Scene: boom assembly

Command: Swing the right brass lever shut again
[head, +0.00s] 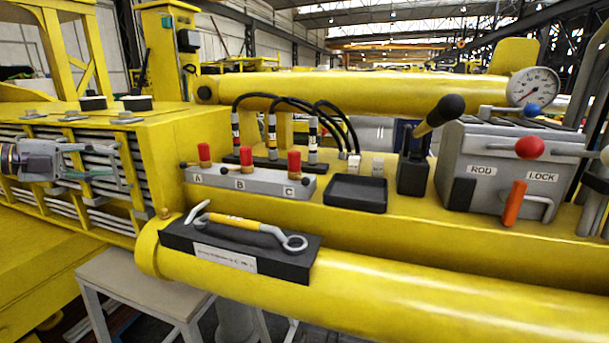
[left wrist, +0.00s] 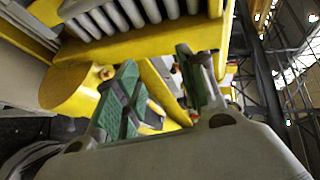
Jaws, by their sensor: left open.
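A grey valve block (head: 250,183) marked A, B and C sits on the yellow boom, with three red caps on top. Small dark-tipped levers stand out by the caps; the rightmost one is by C (head: 305,181). They are too small in the head view to tell brass, or open from shut. My left gripper (head: 90,160) is at the far left, in front of the slatted yellow frame and well apart from the block. Its two green-padded fingers are spread and empty, as the left wrist view (left wrist: 160,92) also shows. My right gripper is not in view.
A black holder (head: 285,262) with a yellow-handled wrench lies on the lower yellow tube. A black tray (head: 357,193), a black-knobbed lever (head: 440,112) and a grey ROD/LOCK box (head: 490,150) stand to the right. Black hoses (head: 300,100) arch behind the valve block.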

